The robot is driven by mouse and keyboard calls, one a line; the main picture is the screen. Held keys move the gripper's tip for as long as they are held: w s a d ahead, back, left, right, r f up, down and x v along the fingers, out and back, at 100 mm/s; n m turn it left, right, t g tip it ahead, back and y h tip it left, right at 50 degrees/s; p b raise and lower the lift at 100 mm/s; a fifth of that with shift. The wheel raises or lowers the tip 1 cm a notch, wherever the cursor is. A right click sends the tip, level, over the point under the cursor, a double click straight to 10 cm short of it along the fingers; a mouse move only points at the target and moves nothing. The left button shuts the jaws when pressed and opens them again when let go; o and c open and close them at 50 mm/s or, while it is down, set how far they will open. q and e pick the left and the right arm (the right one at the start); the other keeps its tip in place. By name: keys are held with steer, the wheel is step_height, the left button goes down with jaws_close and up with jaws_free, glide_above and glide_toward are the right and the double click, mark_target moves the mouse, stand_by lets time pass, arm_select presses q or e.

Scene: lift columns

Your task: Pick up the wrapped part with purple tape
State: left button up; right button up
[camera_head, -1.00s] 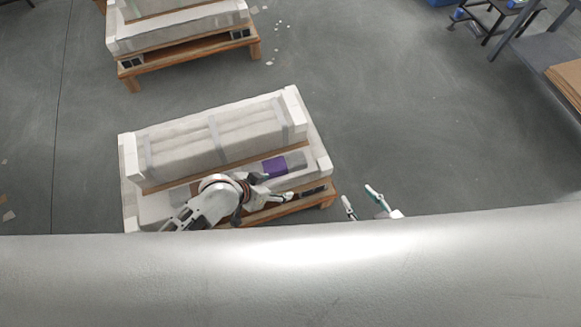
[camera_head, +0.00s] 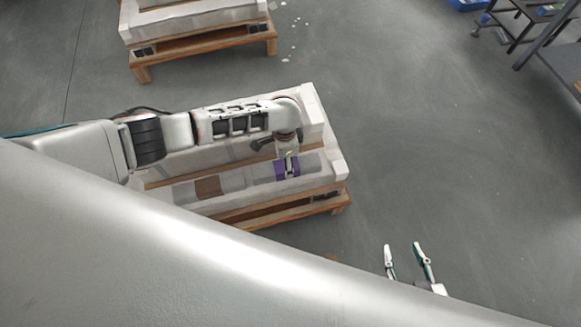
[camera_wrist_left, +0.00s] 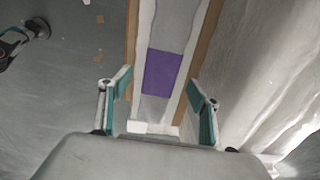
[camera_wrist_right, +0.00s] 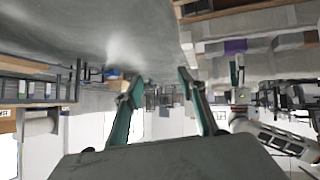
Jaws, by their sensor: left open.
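The wrapped part with purple tape is a long grey bundle lying along the near side of a pallet. Its purple band (camera_head: 261,173) is partly hidden by my left gripper (camera_head: 289,171) in the head view. In the left wrist view the purple band (camera_wrist_left: 165,72) lies between the spread fingers of my left gripper (camera_wrist_left: 159,82), which is open and empty above it. My right gripper (camera_head: 403,252) is open and empty, right of the pallet over bare floor. The right wrist view shows its spread fingers (camera_wrist_right: 159,80) and a purple patch (camera_wrist_right: 235,46) beyond.
A brown patch (camera_head: 207,187) shows in the same row, left of the purple band. A larger white wrapped stack, partly behind my left arm, lies directly behind. A second loaded pallet (camera_head: 200,46) stands farther back. Dark shelving (camera_head: 551,40) stands at upper right; the floor between is clear.

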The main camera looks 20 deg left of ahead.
arm_select(q)
step_height(320, 180, down, 2)
steer(key=shift+s, duration=0.1)
step_height(320, 180, down, 4)
steer(key=shift+r+b, duration=0.15)
steer(key=shift+b, duration=1.1)
steer(key=shift+w+d+f, duration=0.1)
steer(key=shift+w+f, duration=0.15)
steer(key=shift+f, duration=0.15)
steer(key=shift+r, duration=0.1)
steer(key=c, duration=1.7)
steer(key=shift+o, duration=0.2)
arm_select(e)
steer(key=shift+w+a+r+y, duration=0.15)
steer(key=shift+w+a+y, duration=0.15)
steer(key=shift+w+a, duration=0.25)
